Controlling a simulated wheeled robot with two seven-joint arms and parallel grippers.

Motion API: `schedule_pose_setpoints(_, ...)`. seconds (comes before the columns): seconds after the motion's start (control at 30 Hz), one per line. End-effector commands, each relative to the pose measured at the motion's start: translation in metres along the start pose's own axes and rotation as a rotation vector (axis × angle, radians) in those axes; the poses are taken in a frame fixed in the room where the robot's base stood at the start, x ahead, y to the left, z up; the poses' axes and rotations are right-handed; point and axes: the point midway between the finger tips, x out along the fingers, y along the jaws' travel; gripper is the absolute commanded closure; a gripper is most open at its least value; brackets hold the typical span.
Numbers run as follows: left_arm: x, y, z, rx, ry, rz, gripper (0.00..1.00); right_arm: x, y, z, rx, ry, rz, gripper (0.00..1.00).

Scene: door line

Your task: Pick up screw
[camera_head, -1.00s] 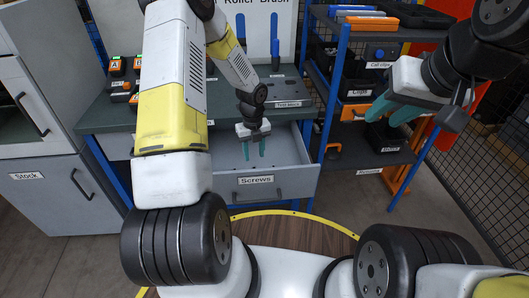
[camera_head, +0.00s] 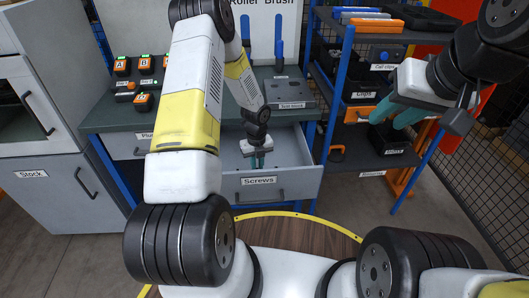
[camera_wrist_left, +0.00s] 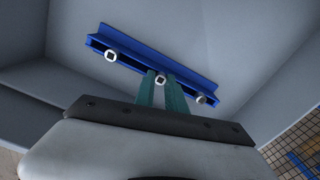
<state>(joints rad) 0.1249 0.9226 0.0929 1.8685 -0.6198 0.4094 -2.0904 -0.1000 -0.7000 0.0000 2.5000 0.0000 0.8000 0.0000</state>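The open drawer labelled Screws (camera_head: 290,181) holds a blue rail (camera_wrist_left: 170,66) with three screws in it. In the left wrist view there is a left screw (camera_wrist_left: 111,57), a middle screw (camera_wrist_left: 160,80) and a right screw (camera_wrist_left: 201,99). My left gripper (camera_head: 258,162) reaches down into the drawer. Its teal fingertips are close together, one on each side of the middle screw, and look shut on it. The screw still appears at the rail. In the head view the arm and fingers hide the rail and screws. My right gripper (camera_head: 391,117) is open and empty at the right.
The workbench top (camera_head: 225,108) lies behind the drawer, with a grey block (camera_head: 290,94) on it and orange devices (camera_head: 143,101) at the left. A blue-framed shelf (camera_head: 340,80) with bins stands on the right. The drawer walls surround my left gripper.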

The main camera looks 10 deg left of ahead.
Motion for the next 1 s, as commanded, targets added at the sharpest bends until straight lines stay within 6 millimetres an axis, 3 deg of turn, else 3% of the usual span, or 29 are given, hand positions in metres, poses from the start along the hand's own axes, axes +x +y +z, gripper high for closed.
schedule_pose_setpoints(0.4,-0.004,0.001,-0.001,-0.001,0.004,0.001,1.0,0.0,0.0,0.0,0.0,0.0,0.0,0.66)
schedule_pose_setpoints(0.8,-0.078,0.001,0.0,-0.001,0.0,0.0,1.0,0.0,0.0,0.0,0.0,0.0,0.0,0.66)
schedule_pose_setpoints(1.0,-0.097,0.001,0.0,0.0,0.001,0.001,1.0,0.0,0.0,0.0,0.0,0.0,0.0,0.66)
